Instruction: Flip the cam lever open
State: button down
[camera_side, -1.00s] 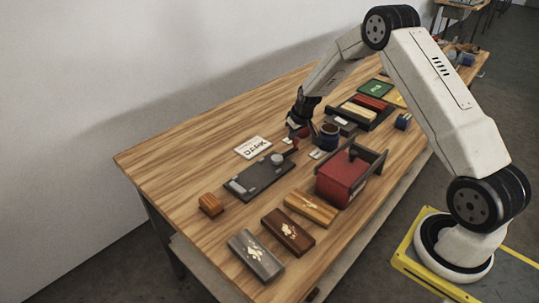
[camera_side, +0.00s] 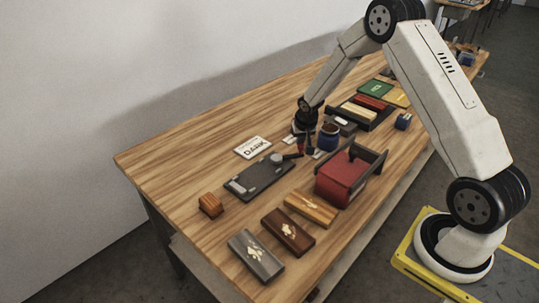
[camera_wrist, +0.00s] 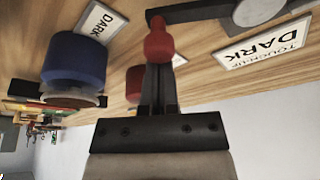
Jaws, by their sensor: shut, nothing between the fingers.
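The dark fixture plate (camera_side: 255,180) lies on the table with a round grey cam disc (camera_side: 277,159) at its far end. The dark cam lever (camera_side: 292,156) sticks out from the disc to the right, past the plate's end. In the wrist view the lever (camera_wrist: 205,13) runs from the disc (camera_wrist: 258,9) to a red knob (camera_wrist: 158,42). My gripper (camera_side: 305,149) points down beside the lever's outer end. Its fingers (camera_wrist: 158,72) are together and appear to be at the knob; whether they touch it is unclear.
A blue jar (camera_side: 328,137) stands close to the right of my gripper; it also shows in the wrist view (camera_wrist: 74,68). A red box (camera_side: 341,178) in a dark frame stands nearer the front. A DARK card (camera_side: 253,147) lies behind the plate.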

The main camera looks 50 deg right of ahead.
aim_at(307, 163)
jog(key=shift+s+a+m+g+h, duration=0.15)
jog(key=shift+s+a+m+h, duration=0.1)
jog(key=shift+s+m, duration=0.3)
jog(key=shift+s+a+m+g+h, duration=0.15)
jog(key=shift+s+a+m, duration=0.15)
jog(key=shift+m, duration=0.45)
jog(key=shift+s+a+m+g, duration=0.15)
jog(key=shift+s+a+m, duration=0.15)
jog(key=shift+m, duration=0.35)
jog(key=shift+s+a+m+g, duration=0.2)
jog(key=shift+s+m, duration=0.2)
jog(key=shift+m, duration=0.25)
jog(key=shift+s+a+m+g+h, duration=0.25)
jog(key=shift+a+m, duration=0.2)
jog(key=shift+m, duration=0.25)
jog(key=shift+s+a+m+g+h, duration=0.1)
jog(key=shift+s+a+m, duration=0.25)
jog(key=shift+m, duration=0.35)
jog(key=shift+s+a, duration=0.1)
jog(key=shift+a, duration=0.25)
jog(key=shift+w+d, duration=0.15)
jog(key=shift+d, duration=0.75)
jog(key=shift+w+d, duration=0.1)
jog(key=shift+d, duration=0.75)
jog(key=shift+w+d+r, duration=0.1)
jog(key=shift+r, duration=0.25)
jog(key=v, duration=0.9)
